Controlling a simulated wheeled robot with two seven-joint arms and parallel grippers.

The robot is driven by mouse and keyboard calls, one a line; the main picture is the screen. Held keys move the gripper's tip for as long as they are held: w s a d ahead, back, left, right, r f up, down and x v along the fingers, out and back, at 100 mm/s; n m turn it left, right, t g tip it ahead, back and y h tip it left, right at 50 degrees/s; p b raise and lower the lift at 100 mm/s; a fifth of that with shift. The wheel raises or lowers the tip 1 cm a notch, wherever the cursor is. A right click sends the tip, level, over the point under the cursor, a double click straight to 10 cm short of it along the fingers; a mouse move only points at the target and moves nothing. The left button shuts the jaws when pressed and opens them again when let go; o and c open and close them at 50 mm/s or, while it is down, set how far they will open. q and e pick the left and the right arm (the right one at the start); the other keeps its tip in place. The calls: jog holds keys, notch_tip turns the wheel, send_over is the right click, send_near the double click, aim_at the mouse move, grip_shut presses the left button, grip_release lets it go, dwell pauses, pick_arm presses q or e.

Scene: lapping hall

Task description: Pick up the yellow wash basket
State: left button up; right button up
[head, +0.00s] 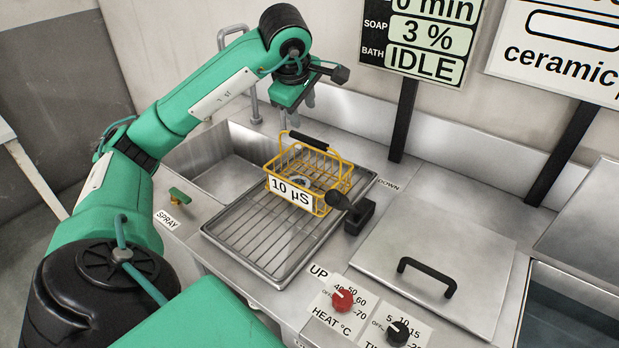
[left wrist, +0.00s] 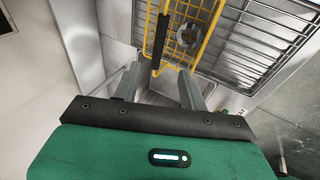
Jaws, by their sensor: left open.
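The yellow wash basket (head: 310,172) stands on the wire drain rack, with a black grip on its raised handle (head: 304,140) and a white "10 µS" label on its front. A grey ring-like part lies inside it. My left gripper (head: 297,108) is open and empty, above and behind the basket in the head view. In the left wrist view the basket (left wrist: 200,42) is at the top, and its black handle grip (left wrist: 161,42) lies ahead of the space between the two fingers (left wrist: 160,88). My right gripper is not in view.
The drain rack (head: 250,240) sits in a metal tray. A black lever (head: 350,208) stands close at the basket's right. A sink (head: 215,160) is at the left, a lidded bath (head: 430,250) at the right. Sign posts (head: 402,120) rise behind.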

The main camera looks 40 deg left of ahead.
aim_at(308, 138)
pick_arm(q)
jog(key=x, duration=0.8)
jog(key=shift+f, duration=0.1)
jog(key=shift+p+x, duration=0.35)
jog(key=shift+x, duration=2.2)
jog(key=shift+a, duration=0.15)
grip_shut()
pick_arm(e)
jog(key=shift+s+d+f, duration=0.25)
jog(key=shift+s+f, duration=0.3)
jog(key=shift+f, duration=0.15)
